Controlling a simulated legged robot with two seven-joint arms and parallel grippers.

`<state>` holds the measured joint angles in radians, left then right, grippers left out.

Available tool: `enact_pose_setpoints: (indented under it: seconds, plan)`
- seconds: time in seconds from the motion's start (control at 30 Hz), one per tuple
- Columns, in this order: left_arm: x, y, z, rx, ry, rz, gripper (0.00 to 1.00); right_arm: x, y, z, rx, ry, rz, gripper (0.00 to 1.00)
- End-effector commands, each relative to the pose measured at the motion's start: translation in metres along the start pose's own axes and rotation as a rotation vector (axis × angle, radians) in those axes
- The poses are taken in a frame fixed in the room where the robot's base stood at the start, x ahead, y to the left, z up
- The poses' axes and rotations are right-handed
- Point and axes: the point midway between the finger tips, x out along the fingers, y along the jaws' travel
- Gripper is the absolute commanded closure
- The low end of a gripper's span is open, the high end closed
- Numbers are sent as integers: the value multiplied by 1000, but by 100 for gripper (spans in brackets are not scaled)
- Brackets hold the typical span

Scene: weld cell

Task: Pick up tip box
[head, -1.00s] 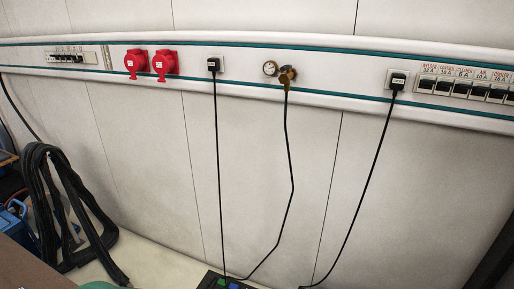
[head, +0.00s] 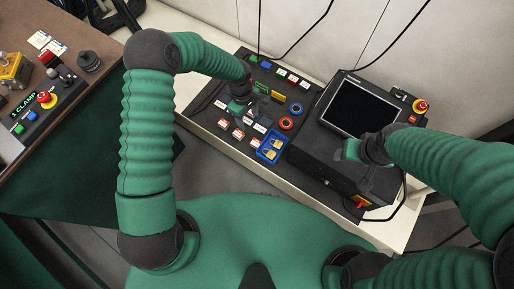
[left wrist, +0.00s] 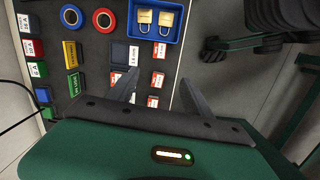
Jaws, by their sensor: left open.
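Several small boxes with red-and-white labels (head: 238,134) sit on the black panel; they also show in the left wrist view (left wrist: 157,80). Dark pieces with white labels (left wrist: 119,54) stand beside them. I cannot read which one is the tip box. My left gripper (head: 240,108) is over the panel, and its open fingers (left wrist: 160,83) show in the left wrist view, pointing toward the labelled boxes with nothing held. The gripper hides part of the panel. My right gripper (head: 352,150) is by the black screen unit; its fingers are not clear.
A blue tray with two brass padlocks (head: 259,154) lies at the panel's front right. Red and blue rings (head: 286,123) are behind it. The black screen unit (head: 360,105) stands to the right. A brown table with a clamp control box (head: 45,108) is at the left.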

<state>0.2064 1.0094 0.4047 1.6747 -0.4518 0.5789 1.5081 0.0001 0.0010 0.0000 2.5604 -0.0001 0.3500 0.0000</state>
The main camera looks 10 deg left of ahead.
Motion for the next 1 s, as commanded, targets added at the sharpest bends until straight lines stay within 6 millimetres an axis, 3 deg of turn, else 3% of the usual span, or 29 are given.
enact_pose_setpoints:
  seconds: [0.03, 0.17, 0.5, 1.0]
  plan:
    - [20, 4, -1, -47, -11, 0, 42, 11, 0, 2, 0, 1, 0, 37]
    - [36, 7, -1, -91, -18, -2, 42, 14, 0, 3, 0, 2, 0, 37]
    - [121, 6, 1, -89, -18, -3, 42, 42, 0, 9, 0, 1, 0, 37]
    - [190, 5, 8, -89, -17, -2, 42, 72, 0, 17, 0, 1, 0, 37]
